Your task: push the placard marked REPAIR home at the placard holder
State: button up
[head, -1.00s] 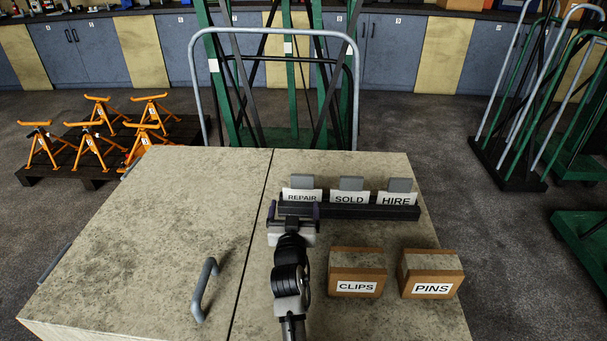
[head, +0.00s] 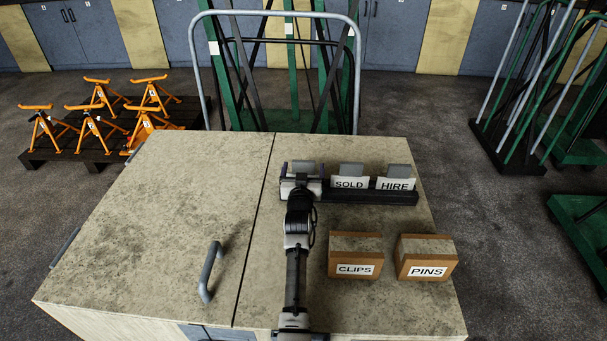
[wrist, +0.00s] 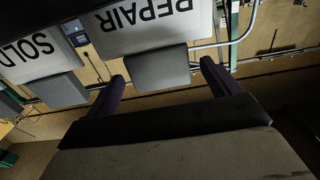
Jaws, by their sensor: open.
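The white placard marked REPAIR (wrist: 145,22) shows upside down in the wrist view, with a grey block (wrist: 160,70) at its edge. In the head view my gripper covers most of this placard, at the left end of the black placard holder (head: 372,197). My gripper (head: 303,171) is open, its two purple fingers one on each side of the grey block in the wrist view. I cannot tell whether they touch it. How deep the placard sits in the holder is hidden.
The SOLD placard (head: 349,184) and HIRE placard (head: 395,185) stand in the holder to the right. The CLIPS box (head: 355,257) and PINS box (head: 427,258) sit in front. A grey handle (head: 209,272) rises from the left worktop, which is otherwise clear.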

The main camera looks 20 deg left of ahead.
jog(key=shift+x, duration=1.1)
jog(key=c, duration=1.1)
jog(key=shift+o, duration=0.2)
